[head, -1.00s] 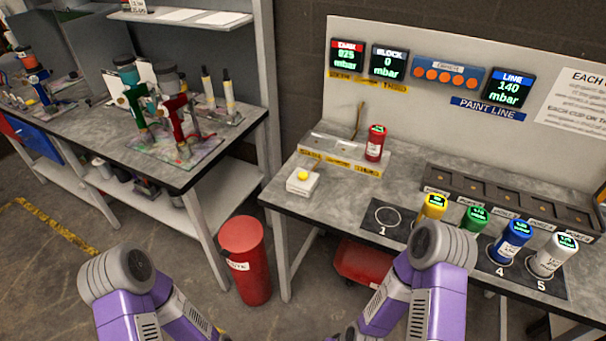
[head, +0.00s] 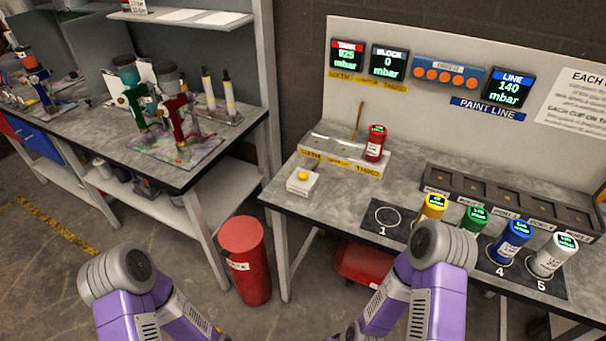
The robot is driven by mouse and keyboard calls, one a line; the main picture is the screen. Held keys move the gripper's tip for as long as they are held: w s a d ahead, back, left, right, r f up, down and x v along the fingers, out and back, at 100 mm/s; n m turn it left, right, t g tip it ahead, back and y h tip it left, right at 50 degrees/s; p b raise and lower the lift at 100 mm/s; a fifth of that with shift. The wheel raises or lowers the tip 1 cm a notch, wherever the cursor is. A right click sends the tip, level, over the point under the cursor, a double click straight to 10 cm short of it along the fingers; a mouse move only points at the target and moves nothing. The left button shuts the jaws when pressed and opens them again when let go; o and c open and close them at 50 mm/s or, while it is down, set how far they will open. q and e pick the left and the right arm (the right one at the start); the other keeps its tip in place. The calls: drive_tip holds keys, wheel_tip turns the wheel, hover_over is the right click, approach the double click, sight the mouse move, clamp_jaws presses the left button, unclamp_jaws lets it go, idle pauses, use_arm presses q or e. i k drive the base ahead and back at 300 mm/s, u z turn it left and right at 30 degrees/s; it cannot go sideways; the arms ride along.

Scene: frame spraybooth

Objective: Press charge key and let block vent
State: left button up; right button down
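A row of orange round keys on a blue-grey panel (head: 447,74) is mounted on the back board; its small label is hard to read. The block display (head: 388,62) reads 0 mbar. The tank display (head: 347,58) reads 925 mbar, and the line display (head: 509,88) reads 140 mbar. A red cup (head: 375,142) stands upright at the right end of the metal block (head: 338,152) with the yellow label strip. A white box with a yellow button (head: 302,175) sits at the table's left front. Both my arms show low in the head view, but neither gripper is visible.
Yellow (head: 432,207), green (head: 473,219), blue (head: 511,241) and white (head: 553,254) cups stand on the numbered mat (head: 381,219); spot 1 is empty. A dark slotted rack (head: 500,192) lies behind them. A red bin (head: 245,262) stands on the floor between the tables.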

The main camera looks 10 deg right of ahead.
sight(302, 176)
drive_tip(key=k, duration=0.5)
drive_tip(key=z, duration=1.4)
drive_tip(key=i, duration=1.05)
drive_tip(key=u, duration=2.6)
drive_tip(key=i, duration=0.5)
